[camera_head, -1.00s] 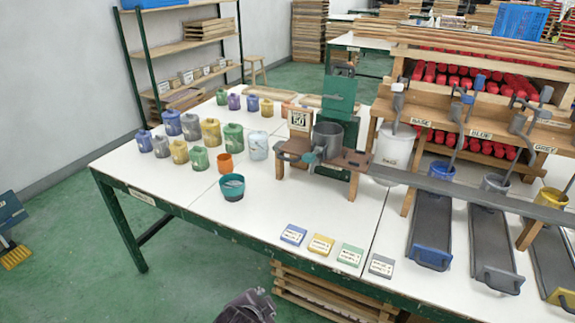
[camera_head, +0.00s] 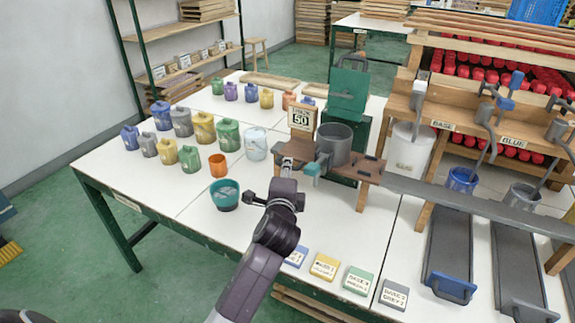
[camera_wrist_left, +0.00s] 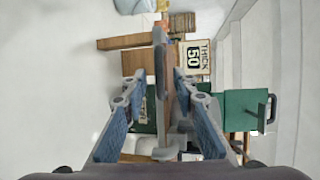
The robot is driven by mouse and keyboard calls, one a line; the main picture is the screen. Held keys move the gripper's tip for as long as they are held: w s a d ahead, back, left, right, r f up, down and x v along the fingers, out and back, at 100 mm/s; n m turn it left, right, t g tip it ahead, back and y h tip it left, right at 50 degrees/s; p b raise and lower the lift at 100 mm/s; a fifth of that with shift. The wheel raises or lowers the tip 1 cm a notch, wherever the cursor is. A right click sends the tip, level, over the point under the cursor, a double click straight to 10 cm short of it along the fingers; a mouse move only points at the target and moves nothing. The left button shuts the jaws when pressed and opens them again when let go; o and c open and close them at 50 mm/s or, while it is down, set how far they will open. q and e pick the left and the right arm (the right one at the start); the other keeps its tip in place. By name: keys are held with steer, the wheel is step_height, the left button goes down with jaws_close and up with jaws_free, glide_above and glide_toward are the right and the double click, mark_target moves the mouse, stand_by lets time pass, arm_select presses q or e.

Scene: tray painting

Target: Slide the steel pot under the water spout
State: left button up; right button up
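The steel pot (camera_head: 335,145) is a grey, open-topped vessel standing upright at the wooden stand (camera_head: 370,168). A teal-ended grey part (camera_head: 312,168) sticks out in front of it, to the left. A green tank (camera_head: 349,92) on a green housing stands behind the pot; I cannot clearly make out a water spout. My left gripper (camera_head: 270,182) is in front of the stand's left part, left of the pot. In the left wrist view its fingers (camera_wrist_left: 160,92) are spread, with the stand beyond. The pot is not clearly visible there. My right gripper is not in view.
A teal bowl (camera_head: 225,194) and an orange cup (camera_head: 219,165) stand left of my gripper, with several coloured jugs (camera_head: 204,127) behind. A "50" sign (camera_head: 301,118) stands behind the stand. Colour cards (camera_head: 324,266) line the front edge. A white bucket (camera_head: 408,150) is at right.

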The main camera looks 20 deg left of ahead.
arm_select(q)
steer(key=x, duration=0.3)
steer(key=shift+w, duration=0.15)
steer(key=shift+f, duration=0.1)
steer(key=shift+w+a, duration=0.1)
steer(key=c, duration=0.4)
jaws_close()
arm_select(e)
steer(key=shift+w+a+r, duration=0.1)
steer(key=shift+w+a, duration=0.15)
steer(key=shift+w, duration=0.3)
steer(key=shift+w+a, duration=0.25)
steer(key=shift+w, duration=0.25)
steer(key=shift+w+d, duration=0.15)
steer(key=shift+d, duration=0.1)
